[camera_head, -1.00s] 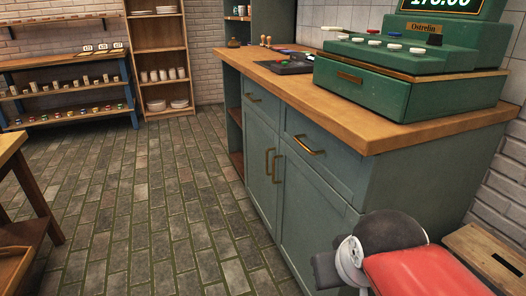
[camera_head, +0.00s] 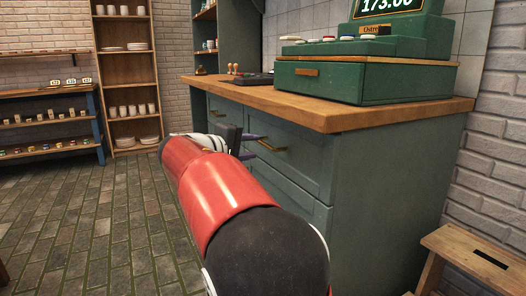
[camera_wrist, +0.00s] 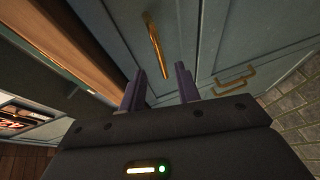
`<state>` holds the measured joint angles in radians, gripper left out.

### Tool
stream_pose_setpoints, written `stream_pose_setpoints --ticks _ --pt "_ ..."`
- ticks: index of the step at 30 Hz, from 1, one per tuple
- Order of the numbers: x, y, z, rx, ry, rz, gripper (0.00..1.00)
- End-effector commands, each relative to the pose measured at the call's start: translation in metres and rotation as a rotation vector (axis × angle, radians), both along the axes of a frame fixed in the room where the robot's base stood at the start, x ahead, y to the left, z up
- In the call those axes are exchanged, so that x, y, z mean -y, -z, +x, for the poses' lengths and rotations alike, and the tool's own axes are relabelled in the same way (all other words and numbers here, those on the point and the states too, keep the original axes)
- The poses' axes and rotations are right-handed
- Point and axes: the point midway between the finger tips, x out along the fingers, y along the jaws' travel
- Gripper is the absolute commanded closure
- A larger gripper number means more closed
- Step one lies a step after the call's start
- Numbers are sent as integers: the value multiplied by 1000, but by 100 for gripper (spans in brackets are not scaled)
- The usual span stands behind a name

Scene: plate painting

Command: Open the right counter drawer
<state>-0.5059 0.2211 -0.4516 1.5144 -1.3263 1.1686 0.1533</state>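The right counter drawer (camera_head: 300,158) is a grey-green front under the wooden top, and it is shut. Its brass bar handle (camera_head: 271,146) also shows in the wrist view (camera_wrist: 156,44). My gripper (camera_head: 251,146) is at the left end of this handle in the head view. In the wrist view, my gripper (camera_wrist: 160,72) has its two purple fingers apart. The near end of the handle lies between the fingertips in that picture, with gaps on both sides. I cannot tell how deep the handle sits between them.
A green cash register (camera_head: 365,82) stands on the wooden countertop (camera_head: 345,116). Two brass door handles (camera_wrist: 234,80) show beside the drawer in the wrist view. A wooden stool (camera_head: 480,250) stands at the lower right. The brick floor (camera_head: 90,235) at left is clear.

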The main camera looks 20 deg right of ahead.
Motion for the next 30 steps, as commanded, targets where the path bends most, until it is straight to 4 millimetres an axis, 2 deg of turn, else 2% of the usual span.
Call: stream_pose_setpoints --ticks 3,9,21,28,30 --pt "20 4 8 -2 4 0 67" --pt "44 9 19 -1 3 2 67" --pt "52 12 23 -2 0 4 67" --pt "52 12 23 -1 0 4 98" --pt "52 12 23 -2 0 4 100"
